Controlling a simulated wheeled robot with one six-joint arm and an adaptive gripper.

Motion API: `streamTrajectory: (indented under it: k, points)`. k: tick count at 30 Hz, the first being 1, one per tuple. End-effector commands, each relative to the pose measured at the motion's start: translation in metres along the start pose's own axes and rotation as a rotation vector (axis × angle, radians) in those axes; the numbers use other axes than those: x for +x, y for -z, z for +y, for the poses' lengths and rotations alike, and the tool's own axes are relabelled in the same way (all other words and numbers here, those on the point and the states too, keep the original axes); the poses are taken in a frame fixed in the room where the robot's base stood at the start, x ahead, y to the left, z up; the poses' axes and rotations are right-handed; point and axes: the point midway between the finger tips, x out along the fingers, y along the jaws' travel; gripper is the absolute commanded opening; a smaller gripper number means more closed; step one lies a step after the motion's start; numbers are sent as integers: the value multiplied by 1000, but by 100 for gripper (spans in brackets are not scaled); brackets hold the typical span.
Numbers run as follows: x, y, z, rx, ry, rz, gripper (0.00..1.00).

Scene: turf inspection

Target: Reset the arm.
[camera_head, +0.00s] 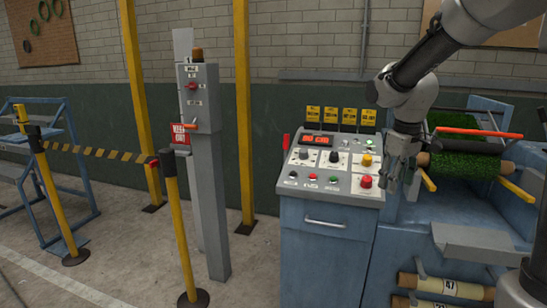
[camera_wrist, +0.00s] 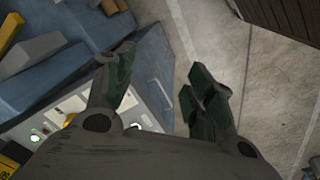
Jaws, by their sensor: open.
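My arm reaches in from the upper right in the head view, and my gripper (camera_head: 402,178) points down at the right edge of the control panel (camera_head: 335,185). In the wrist view my gripper (camera_wrist: 158,92) is open, with its two dark green fingers apart and nothing between them. The panel shows at the lower left there, partly hidden behind a finger. The panel carries a red button (camera_head: 366,181), a yellow knob (camera_head: 367,160) and several other knobs and buttons. I cannot tell whether a finger touches the panel.
A blue machine with a green turf roll (camera_head: 465,165) stands right of the panel. Open concrete floor (camera_head: 120,250) lies at the left.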

Motion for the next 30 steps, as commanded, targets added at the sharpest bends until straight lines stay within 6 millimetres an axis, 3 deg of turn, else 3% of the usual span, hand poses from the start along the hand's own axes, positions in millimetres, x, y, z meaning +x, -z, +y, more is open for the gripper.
streamTrajectory:
  k: [9,13,18,22,30]
  points:
    - [-46,-149,-60,431,33,40,54]
    - [-55,-194,-80,493,28,106,54]
    - [-69,-216,-86,514,1,207,54]
    - [-79,-218,-85,522,-12,251,54]
    - [-79,-218,-85,522,-13,252,54]
